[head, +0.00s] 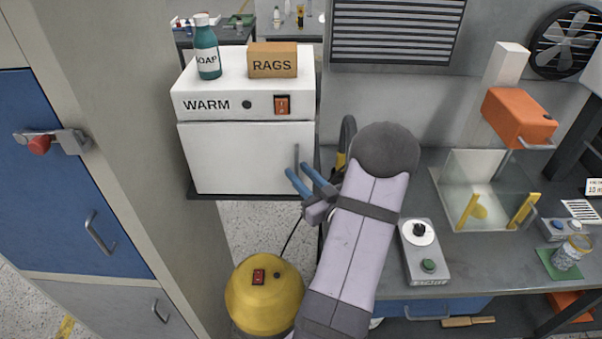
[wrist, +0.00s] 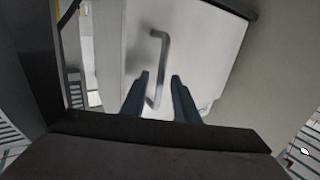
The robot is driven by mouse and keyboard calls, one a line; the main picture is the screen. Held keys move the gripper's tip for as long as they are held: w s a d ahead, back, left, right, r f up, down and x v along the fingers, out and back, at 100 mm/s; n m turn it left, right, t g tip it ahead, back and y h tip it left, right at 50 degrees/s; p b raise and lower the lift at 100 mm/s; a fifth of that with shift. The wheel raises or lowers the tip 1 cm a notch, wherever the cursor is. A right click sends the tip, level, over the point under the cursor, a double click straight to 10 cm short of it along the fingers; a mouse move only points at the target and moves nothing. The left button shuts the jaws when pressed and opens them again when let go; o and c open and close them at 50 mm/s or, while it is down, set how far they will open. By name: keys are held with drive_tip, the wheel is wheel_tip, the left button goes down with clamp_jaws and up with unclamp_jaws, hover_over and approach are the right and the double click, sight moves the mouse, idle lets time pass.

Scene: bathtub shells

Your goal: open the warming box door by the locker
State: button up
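The warming box (head: 212,84) is white and marked WARM, and stands beside the grey locker. Its white door (head: 235,158) looks shut, with a grey upright bar handle (head: 297,157) near the right edge. The door (wrist: 203,45) and the handle (wrist: 160,62) also show in the wrist view. My gripper (head: 298,172) is in front of the handle's lower end, its two blue fingers apart. In the wrist view my gripper (wrist: 159,76) has the handle's lower part showing between the fingers, closer to the left one. I cannot tell whether they touch it.
A soap bottle (head: 207,50) and a rags box (head: 272,62) stand on the warming box. The locker (head: 150,120) is at its left. A yellow round canister (head: 264,295) stands below. The workbench (head: 400,205) at right holds a control box (head: 425,255) and a clear guard (head: 480,190).

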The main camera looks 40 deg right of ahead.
clamp_jaws()
drive_tip(key=s+a+p, duration=0.5)
drive_tip(key=a+p, duration=0.4)
drive_tip(key=a, duration=0.3)
drive_tip(key=shift+s+p, duration=0.15)
drive_tip(key=shift+p, duration=0.15)
drive_tip(key=shift+r, duration=0.1)
unclamp_jaws()
